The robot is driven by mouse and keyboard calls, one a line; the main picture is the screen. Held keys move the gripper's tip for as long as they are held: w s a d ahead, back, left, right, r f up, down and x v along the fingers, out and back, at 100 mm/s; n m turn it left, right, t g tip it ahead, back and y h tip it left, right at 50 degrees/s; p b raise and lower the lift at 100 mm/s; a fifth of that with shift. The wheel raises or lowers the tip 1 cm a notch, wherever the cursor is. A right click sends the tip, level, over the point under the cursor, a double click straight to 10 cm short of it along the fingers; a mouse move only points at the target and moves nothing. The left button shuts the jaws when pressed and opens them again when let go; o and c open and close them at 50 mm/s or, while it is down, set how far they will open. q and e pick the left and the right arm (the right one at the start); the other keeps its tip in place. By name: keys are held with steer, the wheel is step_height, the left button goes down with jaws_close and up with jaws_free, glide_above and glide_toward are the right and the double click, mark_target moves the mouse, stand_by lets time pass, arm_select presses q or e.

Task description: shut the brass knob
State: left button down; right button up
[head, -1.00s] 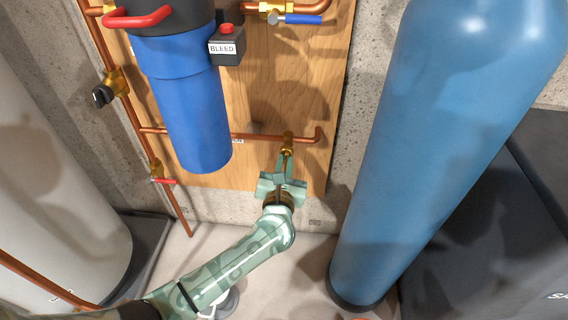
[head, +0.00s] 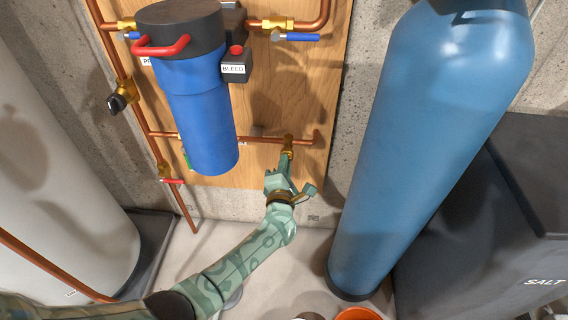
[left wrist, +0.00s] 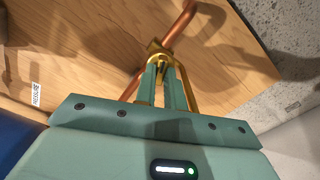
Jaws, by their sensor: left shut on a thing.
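The brass knob is on a small brass drain tap (head: 288,146) near the right end of the lower copper pipe, on the wooden panel. My left gripper (head: 286,163) reaches up from below, its fingers at the tap and its body turned aslant. In the left wrist view the two green fingers (left wrist: 162,78) are close together just below the brass tap body (left wrist: 157,48), shut on the knob. The fingers mostly hide the knob, so its angle cannot be told. A brass spout (left wrist: 190,82) runs beside the right finger. My right gripper is not in view.
A blue filter housing (head: 205,125) with a red handle hangs left of the tap. A tall blue tank (head: 425,150) stands close on the right, with a dark salt bin (head: 490,230) beyond. A pale tank (head: 50,170) stands left. An orange bucket (head: 358,314) shows at the bottom.

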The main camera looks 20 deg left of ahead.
arm_select(q)
steer(key=m+p, duration=0.1)
steer(key=m, duration=0.2)
steer(key=shift+d, duration=0.1)
steer(key=shift+m, duration=0.9)
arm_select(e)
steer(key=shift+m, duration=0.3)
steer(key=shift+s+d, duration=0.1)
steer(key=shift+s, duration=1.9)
arm_select(q)
steer(key=shift+s+f, duration=0.1)
steer(key=c, duration=1.5)
jaws_free()
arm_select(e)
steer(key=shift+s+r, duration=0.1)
